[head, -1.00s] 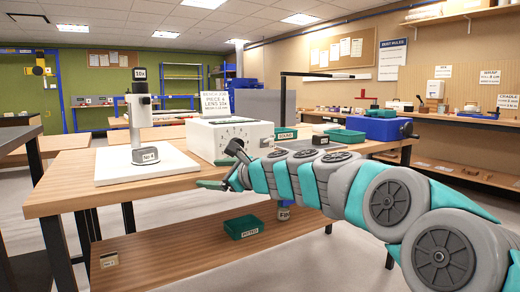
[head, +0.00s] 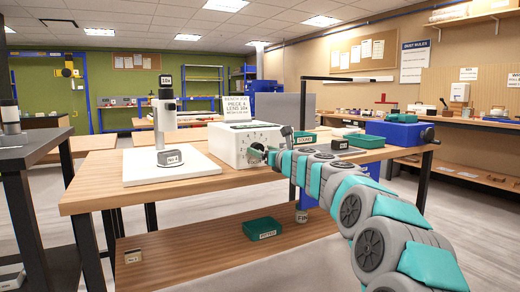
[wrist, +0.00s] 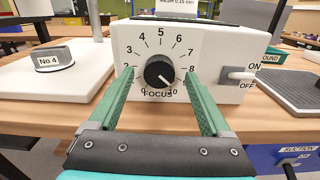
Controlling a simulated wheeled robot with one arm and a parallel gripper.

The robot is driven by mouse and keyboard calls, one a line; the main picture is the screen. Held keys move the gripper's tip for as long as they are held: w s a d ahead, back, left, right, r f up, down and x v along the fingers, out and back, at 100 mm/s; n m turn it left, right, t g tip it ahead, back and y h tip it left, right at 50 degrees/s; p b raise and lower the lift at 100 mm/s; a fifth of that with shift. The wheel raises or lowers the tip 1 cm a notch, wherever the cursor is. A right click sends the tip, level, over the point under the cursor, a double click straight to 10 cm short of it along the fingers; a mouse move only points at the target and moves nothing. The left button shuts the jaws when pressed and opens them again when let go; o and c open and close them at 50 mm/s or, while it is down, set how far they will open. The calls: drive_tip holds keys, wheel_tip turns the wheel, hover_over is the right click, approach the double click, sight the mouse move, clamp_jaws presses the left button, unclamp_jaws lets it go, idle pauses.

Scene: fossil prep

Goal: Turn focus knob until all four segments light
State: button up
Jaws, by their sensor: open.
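The focus knob (wrist: 159,72) is a round black dial with a pale mark, on the front of a white box (wrist: 125,45) with a printed number scale. The mark seems to point down and right, toward the 10. My gripper (wrist: 160,74) is open, its green fingers on either side of the knob; I cannot tell whether they touch it. In the head view my gripper (head: 268,153) is at the front of the white box (head: 228,150). I cannot make out any lit segments in either view.
An ON/OFF lever (wrist: 240,75) sticks out right of the dial. A white board (head: 140,171) with a scope stand (head: 165,122) and a No 4 block (head: 169,158) is on the left. A green tray (head: 262,227) lies on the lower shelf. A blue box (head: 400,132) stands right.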

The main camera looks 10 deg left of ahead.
drive_tip(key=shift+x, duration=1.15)
drive_tip(key=shift+f, duration=0.1)
clamp_jaws()
